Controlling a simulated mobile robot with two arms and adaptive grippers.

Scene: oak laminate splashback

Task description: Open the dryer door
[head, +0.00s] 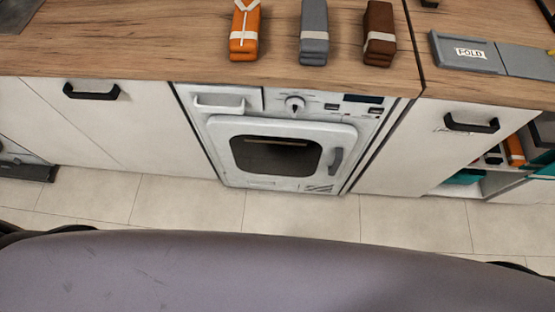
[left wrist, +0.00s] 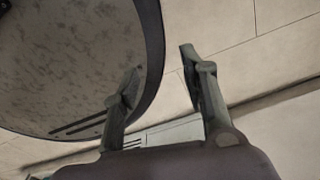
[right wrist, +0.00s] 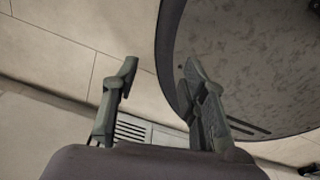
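The white dryer (head: 225,103) is built in under the wooden worktop in the head view. Its door (head: 225,145) has a dark window and looks shut. A grey door handle (head: 335,161) is on the door's right side. Neither gripper shows in the head view. In the left wrist view my left gripper (left wrist: 160,75) has its fingers apart with nothing between them. In the right wrist view my right gripper (right wrist: 160,75) also has its fingers apart and empty. Both wrist views show floor and my round base, and no door handle.
Folded orange (head: 244,30), grey (head: 313,35) and brown (head: 379,35) bundles stand on the worktop (head: 150,40). A grey folding board (head: 468,53) lies at right. White cabinets with black handles (head: 91,92) flank the dryer; open shelves (head: 500,180) are at far right. The tiled floor (head: 300,212) before the dryer is clear.

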